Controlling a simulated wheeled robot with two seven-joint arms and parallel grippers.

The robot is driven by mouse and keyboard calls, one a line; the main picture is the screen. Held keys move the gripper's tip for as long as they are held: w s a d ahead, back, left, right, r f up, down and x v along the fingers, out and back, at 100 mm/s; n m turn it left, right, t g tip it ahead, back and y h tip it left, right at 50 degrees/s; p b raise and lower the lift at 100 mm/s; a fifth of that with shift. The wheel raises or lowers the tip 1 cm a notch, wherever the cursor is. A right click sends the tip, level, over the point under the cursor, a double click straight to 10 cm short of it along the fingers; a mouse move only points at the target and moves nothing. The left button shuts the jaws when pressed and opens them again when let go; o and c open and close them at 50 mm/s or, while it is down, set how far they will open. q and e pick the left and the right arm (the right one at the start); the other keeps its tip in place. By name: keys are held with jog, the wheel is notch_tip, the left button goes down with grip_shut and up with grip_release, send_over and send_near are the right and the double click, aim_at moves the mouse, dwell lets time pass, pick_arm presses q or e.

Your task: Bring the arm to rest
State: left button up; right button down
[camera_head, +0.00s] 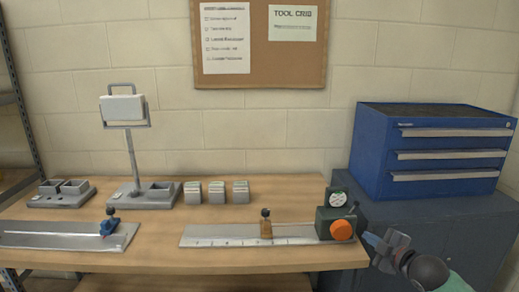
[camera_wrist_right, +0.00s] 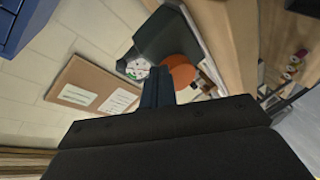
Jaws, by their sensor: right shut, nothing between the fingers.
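My right gripper (camera_head: 372,240) is at the right front of the bench, just right of the green device (camera_head: 327,214) with the orange knob (camera_head: 341,230) and dial. Its fingers are shut with nothing between them. In the right wrist view the shut fingers (camera_wrist_right: 156,88) show in front of the green device (camera_wrist_right: 160,42) and its orange knob (camera_wrist_right: 179,72). I cannot tell whether they touch it. My left gripper is not in view.
The wooden bench (camera_head: 160,225) holds two metal plates with small sliders, a lamp-like stand (camera_head: 130,140), several small grey blocks and open grey tubs (camera_head: 62,190). A blue drawer cabinet (camera_head: 430,150) stands at the right on a dark cabinet.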

jog(key=s+a+f+m+g+h, duration=0.3)
jog(key=s+f+m+g+h, duration=0.55)
jog(key=s+f, duration=0.6)
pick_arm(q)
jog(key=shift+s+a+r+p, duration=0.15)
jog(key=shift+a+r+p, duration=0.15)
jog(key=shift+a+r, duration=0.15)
pick_arm(e)
jog(key=s+a+f+m+g+y, duration=0.1)
jog(key=s+a+f, duration=0.4)
jog(key=s, duration=0.4)
jog(key=s+a+f+m+g+y, duration=0.1)
jog(key=s+a+f+m+y, duration=0.1)
jog(key=s+a+f, duration=0.3)
jog(key=s+a+f+m+g+y, duration=0.1)
jog(key=s+a+f, duration=0.4)
jog(key=s, duration=0.8)
jog(key=shift+a+m+g+y, duration=0.35)
jog(key=shift+a+m+g, duration=0.25)
jog(key=shift+a, duration=0.2)
jog(key=shift+s, duration=0.1)
